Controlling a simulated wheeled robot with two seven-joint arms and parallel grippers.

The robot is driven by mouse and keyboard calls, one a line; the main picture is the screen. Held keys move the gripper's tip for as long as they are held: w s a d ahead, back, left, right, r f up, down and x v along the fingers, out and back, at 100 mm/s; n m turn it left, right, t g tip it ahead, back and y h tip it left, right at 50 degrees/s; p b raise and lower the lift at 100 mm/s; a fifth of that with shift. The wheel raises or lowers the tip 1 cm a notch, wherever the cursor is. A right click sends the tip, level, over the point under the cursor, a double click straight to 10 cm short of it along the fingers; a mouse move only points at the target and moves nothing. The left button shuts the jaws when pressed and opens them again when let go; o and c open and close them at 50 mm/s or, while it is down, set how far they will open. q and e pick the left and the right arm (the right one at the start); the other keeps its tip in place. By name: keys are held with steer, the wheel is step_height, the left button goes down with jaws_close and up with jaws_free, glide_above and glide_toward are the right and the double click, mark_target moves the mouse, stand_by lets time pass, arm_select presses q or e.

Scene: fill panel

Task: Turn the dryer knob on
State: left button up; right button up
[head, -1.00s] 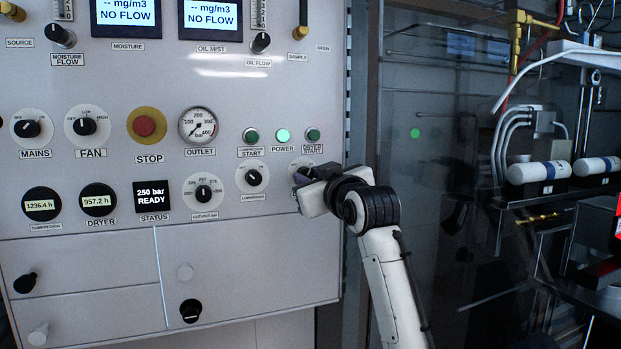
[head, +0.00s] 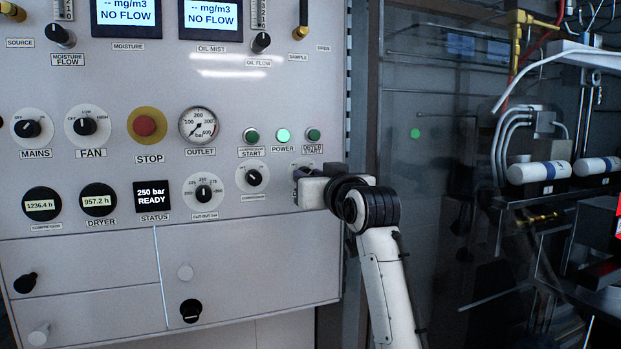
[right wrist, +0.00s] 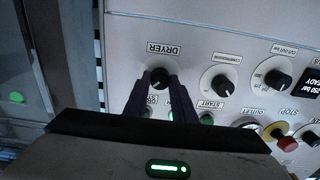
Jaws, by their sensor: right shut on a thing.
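The dryer knob (right wrist: 158,76) is a small black knob on a white dial under a DRYER label in the right wrist view, which shows the panel upside down. My right gripper (right wrist: 161,84) has its two dark fingers on either side of the knob, shut on it. In the head view my right gripper (head: 301,176) is against the panel's right part and hides the knob. The knob's pointer direction cannot be read clearly. My left gripper is not in view.
The compressor knob (head: 254,178) sits just left of my right gripper. Above are the green compressor start button (head: 251,135), the lit power lamp (head: 283,135) and the dryer start button (head: 313,135). A dark glass-like surface (head: 440,190) lies right of the panel.

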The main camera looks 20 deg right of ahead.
steer(key=o, duration=1.1)
steer(key=shift+c, duration=0.2)
steer(key=shift+s, duration=0.1)
steer(key=s+b, duration=0.2)
steer(key=s, duration=0.8)
steer(key=shift+d, duration=0.15)
